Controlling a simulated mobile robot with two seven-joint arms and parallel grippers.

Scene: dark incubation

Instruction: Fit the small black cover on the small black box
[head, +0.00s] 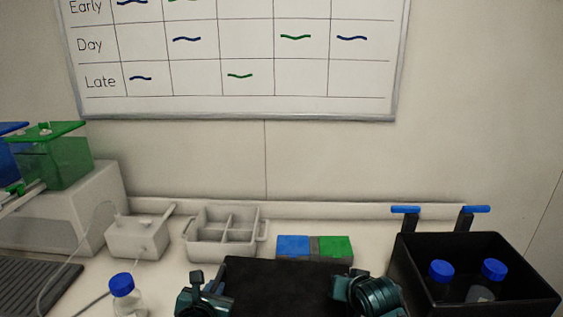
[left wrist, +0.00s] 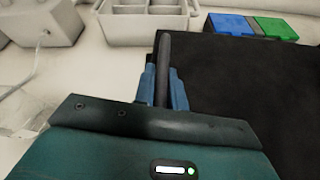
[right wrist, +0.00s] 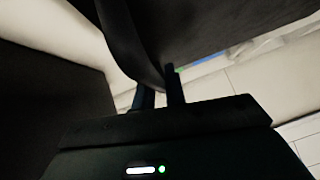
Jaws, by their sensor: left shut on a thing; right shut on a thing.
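A flat black piece (head: 280,285), which looks like the small black cover, is at the bottom middle of the head view. My left gripper (head: 205,284) is shut on its left edge; the left wrist view shows the fingers on a dark raised rim (left wrist: 164,55). My right gripper (head: 358,290) is shut on its right side; the right wrist view shows a dark curved edge (right wrist: 130,40) at the fingers. An open black box (head: 425,295) stands at the right, apart from the cover in the picture. The cover's underside and front edge are hidden.
Two blue-capped bottles (head: 441,270) are in the black box, and two blue-topped black posts (head: 405,211) rise behind it. A blue and green block (head: 293,246), a grey divided tray (head: 222,251) and another blue-capped bottle (head: 122,287) stand around the cover.

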